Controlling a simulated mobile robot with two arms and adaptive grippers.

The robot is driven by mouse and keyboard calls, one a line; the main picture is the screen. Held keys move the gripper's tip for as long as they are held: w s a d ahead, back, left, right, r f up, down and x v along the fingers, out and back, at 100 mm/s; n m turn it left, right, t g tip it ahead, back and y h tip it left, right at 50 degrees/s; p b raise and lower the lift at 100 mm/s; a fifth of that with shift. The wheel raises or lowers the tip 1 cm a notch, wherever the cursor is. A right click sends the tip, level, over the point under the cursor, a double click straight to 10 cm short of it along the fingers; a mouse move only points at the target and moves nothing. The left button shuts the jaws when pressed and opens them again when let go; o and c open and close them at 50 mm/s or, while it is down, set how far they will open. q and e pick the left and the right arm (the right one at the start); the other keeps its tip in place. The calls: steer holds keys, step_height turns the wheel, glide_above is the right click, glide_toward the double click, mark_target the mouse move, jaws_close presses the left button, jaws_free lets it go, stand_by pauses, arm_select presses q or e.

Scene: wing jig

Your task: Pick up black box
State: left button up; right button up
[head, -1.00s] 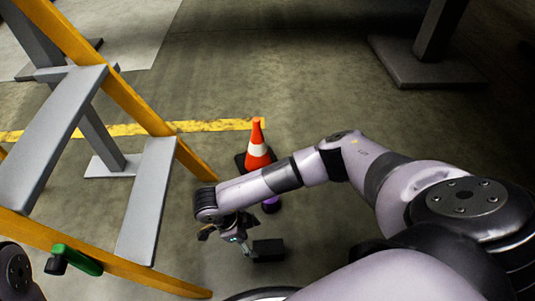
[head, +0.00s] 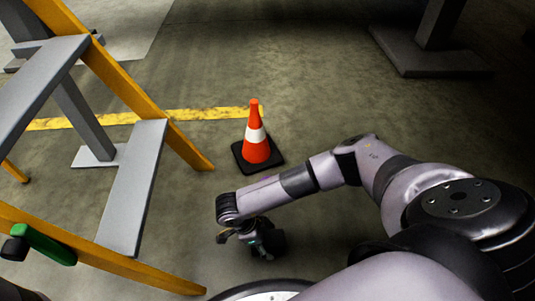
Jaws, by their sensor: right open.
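The black box (head: 279,240) is a small dark block on the floor, low in the middle of the head view. My right gripper (head: 257,248) is at its left side, pointing down and open. It covers part of the box, and I cannot tell whether a finger touches it. My left gripper is not in view.
An orange and white traffic cone (head: 256,145) on a black base stands just beyond my right arm. A yellow ladder (head: 185,144) with grey steps and a green part (head: 45,243) fills the left. A grey post base (head: 430,55) is at the back right. Bare floor lies between.

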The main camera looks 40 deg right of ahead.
steer(key=shift+d+f, duration=0.1)
steer(key=shift+f, duration=0.2)
steer(key=c, duration=1.4)
